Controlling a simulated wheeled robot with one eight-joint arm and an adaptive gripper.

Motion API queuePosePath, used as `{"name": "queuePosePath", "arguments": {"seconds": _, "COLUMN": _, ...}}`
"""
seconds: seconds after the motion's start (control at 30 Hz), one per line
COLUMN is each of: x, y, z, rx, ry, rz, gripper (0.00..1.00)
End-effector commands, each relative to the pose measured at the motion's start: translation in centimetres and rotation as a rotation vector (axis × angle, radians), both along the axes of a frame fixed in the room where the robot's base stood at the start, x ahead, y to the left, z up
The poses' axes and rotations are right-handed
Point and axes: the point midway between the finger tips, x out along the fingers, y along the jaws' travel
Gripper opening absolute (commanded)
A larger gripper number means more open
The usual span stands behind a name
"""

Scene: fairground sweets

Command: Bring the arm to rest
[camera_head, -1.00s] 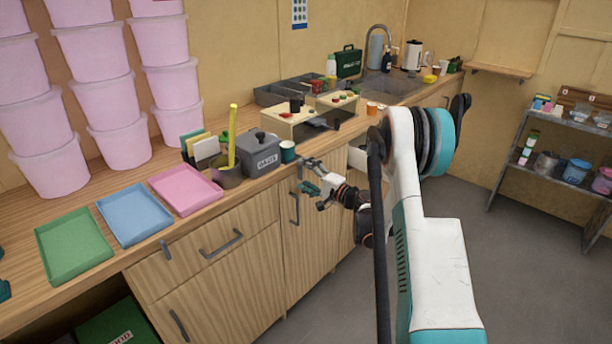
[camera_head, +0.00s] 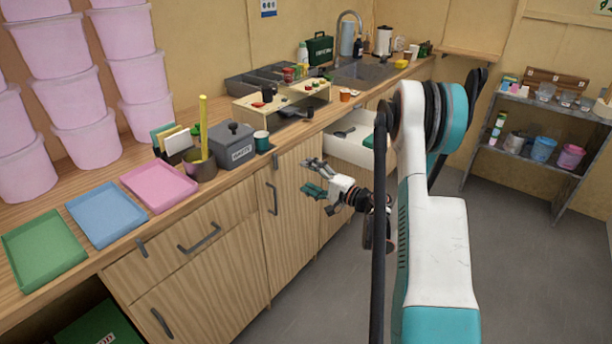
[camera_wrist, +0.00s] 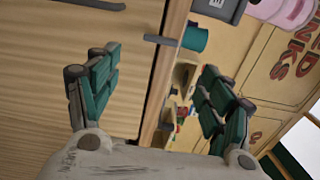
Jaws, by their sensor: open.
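My gripper (camera_head: 314,178) is open and empty in the head view. It is held in the air in front of the wooden cabinet doors, below the counter edge. In the wrist view its two green-padded fingers (camera_wrist: 158,92) are wide apart with nothing between them. Behind them show the cabinet front and the counter edge with a teal cup (camera_wrist: 195,38). My arm stands large on the right of the head view, bent, and hides part of the floor and cabinet.
An open white drawer (camera_head: 345,150) juts out beyond my gripper. The floor is clear; a grey shelf (camera_head: 530,160) stands right.

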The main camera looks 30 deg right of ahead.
Motion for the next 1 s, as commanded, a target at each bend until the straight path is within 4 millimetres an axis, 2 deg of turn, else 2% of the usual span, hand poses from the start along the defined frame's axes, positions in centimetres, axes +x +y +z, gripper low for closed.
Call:
{"name": "queuePosePath", "arguments": {"seconds": 0.37, "x": 0.0, "y": 0.0, "z": 0.0, "rx": 0.000, "ry": 0.000, "rz": 0.000, "gripper": 0.73}}
{"name": "queuePosePath", "arguments": {"seconds": 0.53, "x": 0.5, "y": 1.5, "z": 1.2, "rx": -0.032, "ry": 0.025, "rz": 0.020, "gripper": 0.73}}
{"name": "queuePosePath", "arguments": {"seconds": 0.67, "x": 1.3, "y": 4.9, "z": 3.5, "rx": -0.108, "ry": 0.080, "rz": 0.063, "gripper": 0.73}}
{"name": "queuePosePath", "arguments": {"seconds": 0.8, "x": 1.5, "y": 9.2, "z": 6.2, "rx": -0.218, "ry": 0.151, "rz": 0.116, "gripper": 0.73}}
{"name": "queuePosePath", "arguments": {"seconds": 1.0, "x": 0.2, "y": 15.2, "z": 9.8, "rx": -0.385, "ry": 0.236, "rz": 0.193, "gripper": 0.73}}
